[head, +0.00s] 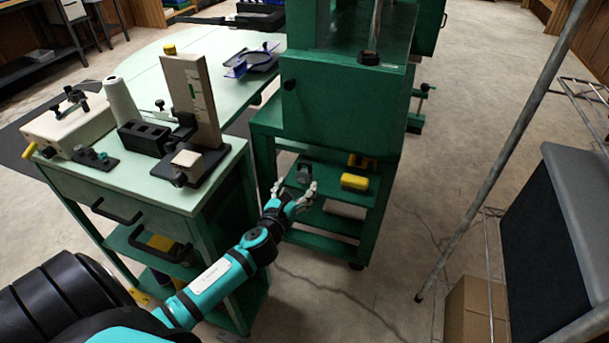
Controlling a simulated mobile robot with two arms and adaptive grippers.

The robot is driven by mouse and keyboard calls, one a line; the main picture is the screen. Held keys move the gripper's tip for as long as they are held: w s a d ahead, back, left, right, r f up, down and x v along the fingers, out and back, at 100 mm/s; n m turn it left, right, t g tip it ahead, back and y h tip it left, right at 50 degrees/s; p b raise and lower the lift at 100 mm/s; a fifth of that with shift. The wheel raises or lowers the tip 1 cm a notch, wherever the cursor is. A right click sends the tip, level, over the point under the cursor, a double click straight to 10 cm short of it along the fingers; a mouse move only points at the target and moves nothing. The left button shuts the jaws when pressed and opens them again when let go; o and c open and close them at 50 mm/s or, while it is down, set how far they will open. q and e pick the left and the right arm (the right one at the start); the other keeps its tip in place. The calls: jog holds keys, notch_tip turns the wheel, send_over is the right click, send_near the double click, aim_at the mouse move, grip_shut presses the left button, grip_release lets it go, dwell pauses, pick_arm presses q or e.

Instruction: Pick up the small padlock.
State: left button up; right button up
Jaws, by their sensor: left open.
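A small dark grey object (304,173), which looks like the padlock, sits on the upper open shelf (330,189) of the green stand. Its fine shape is too small to make out. My left gripper (295,188) is open and empty at the front left edge of this shelf. Its fingers are spread, and the grey object is just beyond them. I cannot tell the exact gap between them. My right gripper is out of view.
A yellow block (355,181) and a yellow-and-black item (362,161) lie right of the grey object. The green machine housing (335,105) rises above the shelf. A pale-topped cabinet (150,190) with tools stands left. A slanted metal pole (500,150) stands right; floor between is clear.

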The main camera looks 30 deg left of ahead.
aim_at(303, 174)
pick_arm(q)
jog(key=x, duration=0.2)
jog(key=b+x, duration=0.1)
jog(key=x, duration=0.2)
jog(key=shift+w+r, duration=0.15)
jog(key=shift+w, duration=0.35)
jog(key=c, duration=1.3)
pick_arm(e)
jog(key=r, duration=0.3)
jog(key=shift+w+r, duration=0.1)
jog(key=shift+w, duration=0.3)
pick_arm(q)
jog(key=shift+r, duration=0.15)
